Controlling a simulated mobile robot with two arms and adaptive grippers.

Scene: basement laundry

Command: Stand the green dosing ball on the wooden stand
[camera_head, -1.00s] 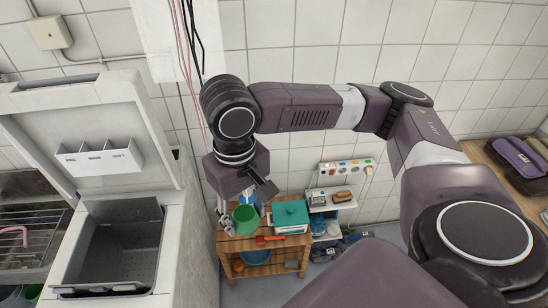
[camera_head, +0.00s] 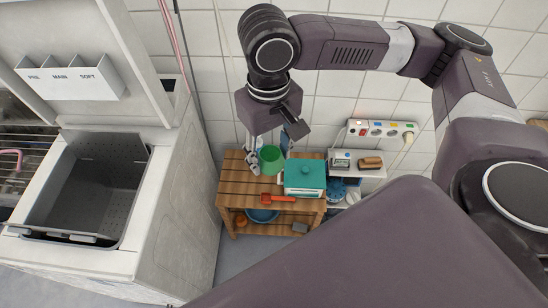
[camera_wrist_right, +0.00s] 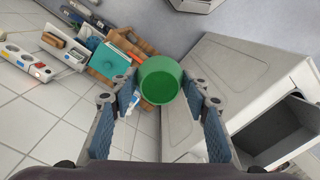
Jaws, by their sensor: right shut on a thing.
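The green dosing ball (camera_head: 270,159) looks like an open green cup. My right gripper (camera_wrist_right: 158,98) is shut on it, with a finger on each side. In the head view the ball shows over the back of the slatted wooden stand (camera_head: 238,185), left of a teal-lidded box. I cannot tell the exact gap between ball and stand. My left gripper is in neither view.
The teal-lidded box (camera_head: 304,176) and a red-orange scoop (camera_head: 278,198) take up the stand's right part. A blue basin (camera_head: 262,215) sits on its lower shelf. The white washer (camera_head: 165,210) stands close on the left. The stand's front left slats are bare.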

